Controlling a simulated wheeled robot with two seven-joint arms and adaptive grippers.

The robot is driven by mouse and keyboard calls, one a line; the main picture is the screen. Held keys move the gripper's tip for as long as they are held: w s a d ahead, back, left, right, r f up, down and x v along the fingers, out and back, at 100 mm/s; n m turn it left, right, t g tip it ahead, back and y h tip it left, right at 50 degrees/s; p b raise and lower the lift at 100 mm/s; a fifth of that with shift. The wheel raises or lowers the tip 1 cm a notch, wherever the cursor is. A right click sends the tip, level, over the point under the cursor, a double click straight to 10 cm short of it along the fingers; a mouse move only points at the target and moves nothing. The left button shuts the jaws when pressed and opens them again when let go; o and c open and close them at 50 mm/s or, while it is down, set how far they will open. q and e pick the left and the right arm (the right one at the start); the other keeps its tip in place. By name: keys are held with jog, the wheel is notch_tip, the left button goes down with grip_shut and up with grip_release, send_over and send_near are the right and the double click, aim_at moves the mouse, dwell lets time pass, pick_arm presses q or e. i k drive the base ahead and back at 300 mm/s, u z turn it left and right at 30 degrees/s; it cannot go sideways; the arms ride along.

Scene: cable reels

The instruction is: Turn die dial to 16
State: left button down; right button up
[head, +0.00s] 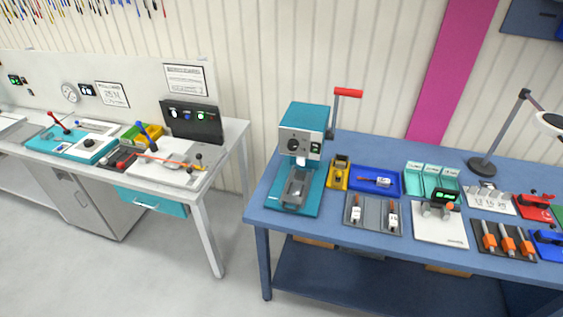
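A teal and white press (306,140) stands at the left end of the blue table. Neither of my grippers shows in the head view.
The blue table (335,258) holds a yellow block (339,172), a blue tray (374,180), teal bins (431,179), a white device (440,228) and orange-handled tools (507,243). A lamp (498,130) stands behind. Left, beyond a floor gap, is a white bench (205,178).

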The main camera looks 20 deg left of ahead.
aim_at(293, 145)
jog(key=u, duration=2.35)
jog(key=i, duration=1.5)
jog(key=z, duration=1.85)
